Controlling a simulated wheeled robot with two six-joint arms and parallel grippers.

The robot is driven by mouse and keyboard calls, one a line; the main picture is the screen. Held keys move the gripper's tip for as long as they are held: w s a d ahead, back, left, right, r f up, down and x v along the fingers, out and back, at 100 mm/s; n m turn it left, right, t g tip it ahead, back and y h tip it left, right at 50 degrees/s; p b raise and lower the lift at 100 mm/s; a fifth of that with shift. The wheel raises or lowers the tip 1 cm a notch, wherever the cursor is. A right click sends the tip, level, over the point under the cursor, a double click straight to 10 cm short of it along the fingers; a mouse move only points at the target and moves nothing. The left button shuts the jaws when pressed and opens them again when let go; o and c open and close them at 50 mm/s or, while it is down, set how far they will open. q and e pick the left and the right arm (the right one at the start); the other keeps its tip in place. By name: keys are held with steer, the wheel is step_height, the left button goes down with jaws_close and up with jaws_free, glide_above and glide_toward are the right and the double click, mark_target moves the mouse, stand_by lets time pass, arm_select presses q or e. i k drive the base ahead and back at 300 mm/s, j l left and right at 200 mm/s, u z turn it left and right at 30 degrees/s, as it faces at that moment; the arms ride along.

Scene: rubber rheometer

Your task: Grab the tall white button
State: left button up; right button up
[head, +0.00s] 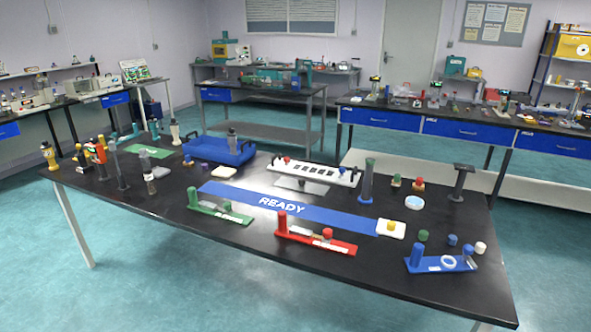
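A short cream-white button-like cylinder (480,248) stands at the right front of the black table, close to the blue stand (440,264). Beside it to the left are a blue button (452,240) and a green button (423,236). A taller white, bottle-like piece (175,131) stands upright at the table's back left edge. I cannot tell which white piece is the tall button. Neither of my grippers is in view.
The black table (330,268) also holds a green stand (222,213), a red stand (315,240), a blue READY strip (240,197), a blue tray (205,151) and a white slotted rack (340,176). Upright posts stand at the left and right. The front left of the table is bare.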

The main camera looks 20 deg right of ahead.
mark_target(480, 247)
steer(key=l+u, duration=0.15)
steer(key=l, duration=0.7)
steer(key=l+u, duration=0.1)
steer(key=l, duration=0.8)
steer(key=k+l+u, duration=0.15)
steer(key=l, duration=0.7)
steer(key=i, duration=0.05)
